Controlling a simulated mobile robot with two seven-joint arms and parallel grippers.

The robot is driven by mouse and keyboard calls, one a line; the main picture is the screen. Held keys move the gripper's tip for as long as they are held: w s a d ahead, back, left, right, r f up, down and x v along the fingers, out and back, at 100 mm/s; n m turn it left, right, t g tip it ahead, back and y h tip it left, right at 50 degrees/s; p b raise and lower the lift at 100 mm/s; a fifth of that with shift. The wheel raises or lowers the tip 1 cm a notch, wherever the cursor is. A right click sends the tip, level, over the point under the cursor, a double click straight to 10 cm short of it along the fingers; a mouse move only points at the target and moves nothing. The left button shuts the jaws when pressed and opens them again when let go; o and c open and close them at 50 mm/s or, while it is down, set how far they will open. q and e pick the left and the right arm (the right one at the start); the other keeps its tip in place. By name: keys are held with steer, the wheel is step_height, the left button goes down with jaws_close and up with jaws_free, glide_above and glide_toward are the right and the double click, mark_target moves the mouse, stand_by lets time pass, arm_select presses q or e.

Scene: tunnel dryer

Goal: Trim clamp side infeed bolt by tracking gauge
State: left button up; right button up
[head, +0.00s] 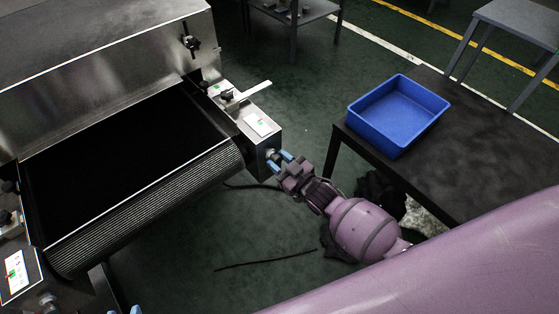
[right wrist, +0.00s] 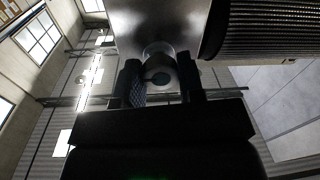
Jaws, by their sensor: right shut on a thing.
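The infeed bolt (head: 270,154) sticks out of the end face of the metal housing at the belt's right corner. My right gripper (head: 279,160), with blue fingertips, is shut on it. In the right wrist view the round bolt head (right wrist: 160,66) sits between the two dark fingers (right wrist: 160,84). A white gauge plate (head: 260,124) with a small green mark lies on top of this housing; its reading is too small to tell. Another gauge plate (head: 16,274), with green and red marks, is at the lower left. Only blue tips of my left gripper (head: 124,311) show at the bottom edge.
The black belt (head: 130,150) runs out of the metal dryer hood (head: 100,60). A black knob and pale lever (head: 248,92) stand behind the gauge. A blue bin (head: 398,112) sits on the dark table (head: 480,150) at right. Dark cables lie on the green floor.

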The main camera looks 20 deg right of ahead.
stand_by(0.3)
steer(key=o, duration=0.9)
steer(key=p+v, duration=0.1)
steer(key=v, duration=0.9)
steer(key=shift+s, duration=0.45)
